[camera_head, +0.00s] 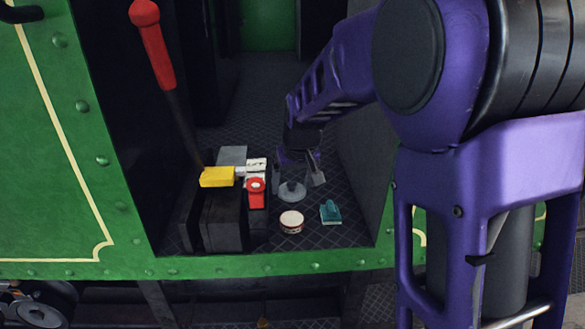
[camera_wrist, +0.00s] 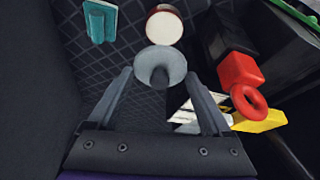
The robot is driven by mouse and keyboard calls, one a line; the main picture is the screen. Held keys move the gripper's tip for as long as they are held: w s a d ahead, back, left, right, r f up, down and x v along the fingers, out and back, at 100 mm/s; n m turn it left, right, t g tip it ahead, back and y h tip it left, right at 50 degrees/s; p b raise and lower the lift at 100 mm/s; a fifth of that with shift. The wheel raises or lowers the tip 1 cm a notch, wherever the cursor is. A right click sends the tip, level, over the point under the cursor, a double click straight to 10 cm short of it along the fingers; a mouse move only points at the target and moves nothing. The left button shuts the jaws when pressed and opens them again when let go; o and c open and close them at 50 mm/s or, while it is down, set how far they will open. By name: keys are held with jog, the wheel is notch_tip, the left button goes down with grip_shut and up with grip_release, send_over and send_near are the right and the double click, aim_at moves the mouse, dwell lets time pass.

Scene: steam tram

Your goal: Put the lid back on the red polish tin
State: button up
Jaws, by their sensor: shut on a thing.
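The polish tin (camera_head: 291,223) is a small round tin with a cream top and a red band, standing on the dark patterned floor. In the wrist view the tin (camera_wrist: 165,27) is at the top middle. The grey round lid (camera_head: 291,192) has a raised knob and is between the fingers of my gripper (camera_head: 298,180), just behind the tin. In the wrist view the lid (camera_wrist: 160,62) shows between the fingertips of my gripper (camera_wrist: 162,80), apart from the tin's centre and overlapping its near edge in the picture. The exact finger contact is unclear.
A teal brush-like object (camera_head: 330,212) lies right of the tin. A red ring-topped piece (camera_head: 256,192), a yellow block (camera_head: 217,177) and dark boxes (camera_head: 224,222) stand left. A red-handled lever (camera_head: 154,50) rises behind them. The green edge (camera_head: 300,263) bounds the front.

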aim_at(294, 196)
jog(key=shift+s+f, duration=0.15)
jog(key=shift+s, duration=0.4)
notch_tip(294, 196, down, 4)
jog(key=b, duration=0.3)
jog(key=shift+f, duration=0.25)
jog(key=shift+f+b, duration=0.45)
jog(key=shift+f, duration=0.45)
jog(key=shift+f, duration=0.1)
dwell(0.9)
jog(key=o, duration=1.1)
jog(key=shift+r+p, duration=2.6)
jog(key=shift+r, duration=0.95)
